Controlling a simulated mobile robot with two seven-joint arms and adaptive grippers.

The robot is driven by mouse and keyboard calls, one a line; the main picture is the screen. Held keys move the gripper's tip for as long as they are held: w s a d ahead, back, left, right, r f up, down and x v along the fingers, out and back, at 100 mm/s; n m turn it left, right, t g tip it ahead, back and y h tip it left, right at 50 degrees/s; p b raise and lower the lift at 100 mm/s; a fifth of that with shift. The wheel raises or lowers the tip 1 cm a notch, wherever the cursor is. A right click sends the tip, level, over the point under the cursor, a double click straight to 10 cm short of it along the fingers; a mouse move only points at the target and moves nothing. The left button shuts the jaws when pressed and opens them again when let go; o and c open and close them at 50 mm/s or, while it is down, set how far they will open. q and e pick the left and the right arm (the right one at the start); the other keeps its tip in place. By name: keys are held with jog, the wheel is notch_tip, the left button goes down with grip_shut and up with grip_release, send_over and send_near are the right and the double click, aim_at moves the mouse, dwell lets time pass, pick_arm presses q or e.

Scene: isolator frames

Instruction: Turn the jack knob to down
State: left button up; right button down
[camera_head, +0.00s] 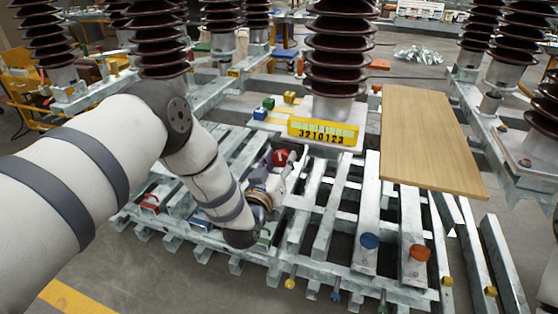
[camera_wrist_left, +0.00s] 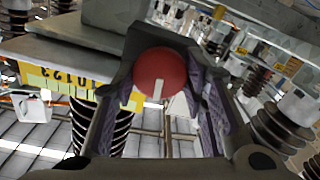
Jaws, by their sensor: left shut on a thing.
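A round red knob (camera_head: 280,157) with a white mark on its face sits just below the left end of a yellow scale plate (camera_head: 323,132). In the left wrist view the red knob (camera_wrist_left: 160,74) is between the two fingers, its white mark pointing toward the bottom of the picture. My left gripper (camera_head: 284,163) reaches it from below and is shut on it. The scale plate (camera_wrist_left: 62,84) appears upside down in the wrist view. The knob's mount is mostly hidden. My right gripper is not in view.
A wooden board (camera_head: 425,140) lies on the frame to the right. A brown ribbed insulator (camera_head: 338,50) rises behind the scale. Small blue and yellow blocks lie nearby.

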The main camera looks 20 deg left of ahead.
pick_arm(q)
jog(key=shift+r+m, duration=0.1)
jog(key=shift+m, duration=0.8)
jog(key=o, duration=1.2)
jog(key=shift+c, duration=0.2)
jog(key=s, duration=1.2)
jog(key=shift+a, duration=0.2)
